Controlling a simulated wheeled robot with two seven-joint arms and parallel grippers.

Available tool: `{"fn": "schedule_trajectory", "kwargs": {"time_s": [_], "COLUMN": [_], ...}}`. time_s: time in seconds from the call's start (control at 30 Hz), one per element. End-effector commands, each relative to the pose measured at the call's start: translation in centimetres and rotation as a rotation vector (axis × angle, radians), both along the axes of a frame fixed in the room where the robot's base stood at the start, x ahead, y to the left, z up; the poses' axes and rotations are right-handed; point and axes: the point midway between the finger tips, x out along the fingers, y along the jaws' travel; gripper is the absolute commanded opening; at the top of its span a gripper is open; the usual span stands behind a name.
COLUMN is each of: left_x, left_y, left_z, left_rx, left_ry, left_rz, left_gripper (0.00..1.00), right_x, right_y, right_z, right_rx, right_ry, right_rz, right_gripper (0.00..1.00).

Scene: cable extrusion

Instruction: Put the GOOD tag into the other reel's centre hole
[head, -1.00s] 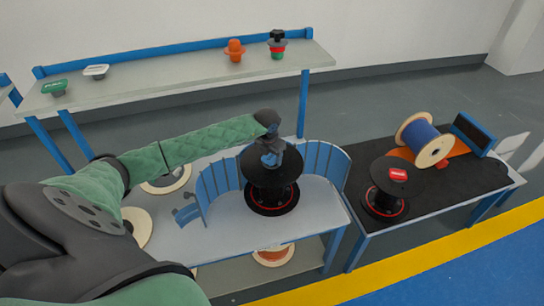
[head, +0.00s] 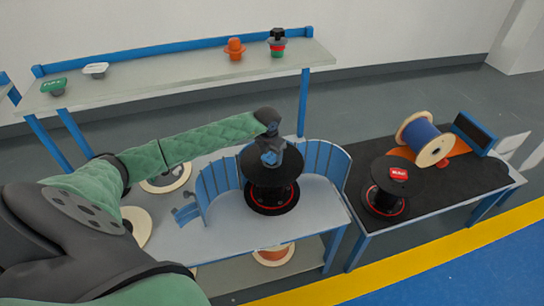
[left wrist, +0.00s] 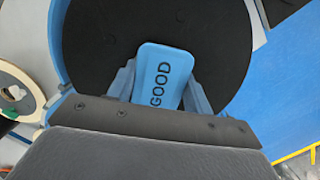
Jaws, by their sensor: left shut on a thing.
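My left gripper (head: 271,158) is over the top of a black reel (head: 270,194) on the left table. In the left wrist view, its blue fingers (left wrist: 160,90) are shut on the blue GOOD tag (left wrist: 162,70), with the black reel top (left wrist: 100,40) behind it. The tag's underside and the reel's centre hole are hidden, so I cannot tell whether the tag is in the hole. A second black reel (head: 392,172) stands upright on the right table with a red tag (head: 398,174) on top. My right gripper is not in view.
A blue curved fence (head: 215,180) surrounds the back of the left reel. A blue-wound spool (head: 421,134) and a dark-faced blue box (head: 473,132) are at the right table's back. Green, white, orange and stacked pieces sit on the back shelf (head: 165,81).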

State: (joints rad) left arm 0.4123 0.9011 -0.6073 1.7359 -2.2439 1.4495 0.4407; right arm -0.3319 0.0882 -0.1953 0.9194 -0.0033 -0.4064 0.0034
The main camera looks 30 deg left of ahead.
Motion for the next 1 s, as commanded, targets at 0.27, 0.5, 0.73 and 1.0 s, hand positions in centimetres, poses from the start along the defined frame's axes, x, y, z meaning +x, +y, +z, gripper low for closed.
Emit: {"fn": "schedule_trajectory", "kwargs": {"time_s": [0.27,0.5,0.73,1.0], "left_x": [0.0,0.0,0.0,0.0], "left_y": [0.0,0.0,0.0,0.0], "left_z": [0.1,-0.1,-0.4,-1.1], "left_rx": [0.0,0.0,0.0,0.0], "left_ry": [-0.001,-0.001,-0.001,0.001], "left_rz": [0.0,0.0,0.0,0.0], "left_gripper": [0.28,0.28,0.28,0.28], "right_x": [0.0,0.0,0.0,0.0], "right_y": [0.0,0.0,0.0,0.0], "right_z": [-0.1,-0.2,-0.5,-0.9], "right_rx": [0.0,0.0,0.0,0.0], "right_ry": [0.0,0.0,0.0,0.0], "right_rz": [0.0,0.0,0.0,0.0], "right_gripper": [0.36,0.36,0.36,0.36]}}
